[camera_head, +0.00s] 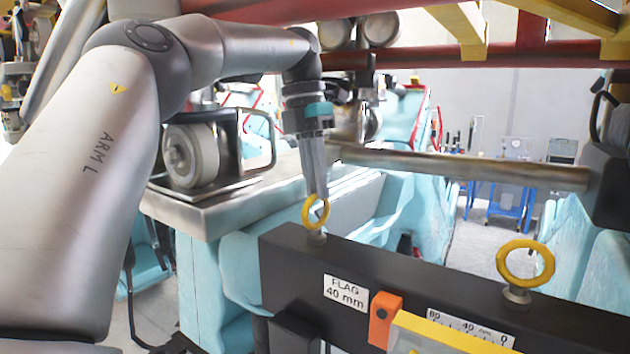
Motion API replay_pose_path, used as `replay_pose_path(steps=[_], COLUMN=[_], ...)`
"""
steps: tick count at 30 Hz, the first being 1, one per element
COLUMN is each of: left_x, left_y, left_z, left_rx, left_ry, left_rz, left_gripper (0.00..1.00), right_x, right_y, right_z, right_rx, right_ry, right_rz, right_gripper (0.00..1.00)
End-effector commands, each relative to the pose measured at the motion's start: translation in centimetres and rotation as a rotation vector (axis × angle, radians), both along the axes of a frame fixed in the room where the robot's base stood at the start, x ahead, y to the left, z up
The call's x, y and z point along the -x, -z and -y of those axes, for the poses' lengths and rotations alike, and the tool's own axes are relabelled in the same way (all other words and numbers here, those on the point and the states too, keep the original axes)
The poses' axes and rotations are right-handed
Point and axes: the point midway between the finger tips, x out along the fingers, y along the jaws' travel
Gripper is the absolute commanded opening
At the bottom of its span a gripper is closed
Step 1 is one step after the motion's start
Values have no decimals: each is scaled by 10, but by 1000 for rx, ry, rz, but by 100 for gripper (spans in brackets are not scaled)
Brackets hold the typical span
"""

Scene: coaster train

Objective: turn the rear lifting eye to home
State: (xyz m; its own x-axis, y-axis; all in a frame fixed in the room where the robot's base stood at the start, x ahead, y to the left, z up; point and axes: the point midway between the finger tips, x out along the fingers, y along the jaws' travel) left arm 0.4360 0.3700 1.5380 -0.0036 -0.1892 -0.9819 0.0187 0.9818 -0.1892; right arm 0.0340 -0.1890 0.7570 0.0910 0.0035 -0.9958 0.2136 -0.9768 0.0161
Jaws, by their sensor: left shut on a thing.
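A yellow lifting eye (316,213) stands upright on a short grey stem on top of a black beam (285,252). My left gripper (319,197) points down at this ring and is shut on its upper part. The ring appears turned partly edge-on. A second yellow lifting eye (526,262) stands on the same beam at the right, nearer to me, with its opening facing me more fully. Nothing touches this second ring. Which of the two is the rear one is not marked in view. My right gripper is not in view.
A white label (345,292) reading "FLAG 40 mm" and an orange block with a yellow bar (440,335) are on the beam's front. A metal tube (460,165) crosses behind. A wheel (190,156) sits at left. Red and yellow framework hangs above.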

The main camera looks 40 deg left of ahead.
Motion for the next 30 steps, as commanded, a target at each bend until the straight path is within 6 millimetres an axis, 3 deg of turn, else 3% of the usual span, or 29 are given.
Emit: replay_pose_path(steps=[30], left_x=[-2], left_y=[0], left_z=[6], left_rx=[0], left_ry=[967], left_rz=[2], left_gripper=[0], right_x=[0], right_y=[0], right_z=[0], right_rx=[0], right_ry=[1], right_rz=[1], right_gripper=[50])
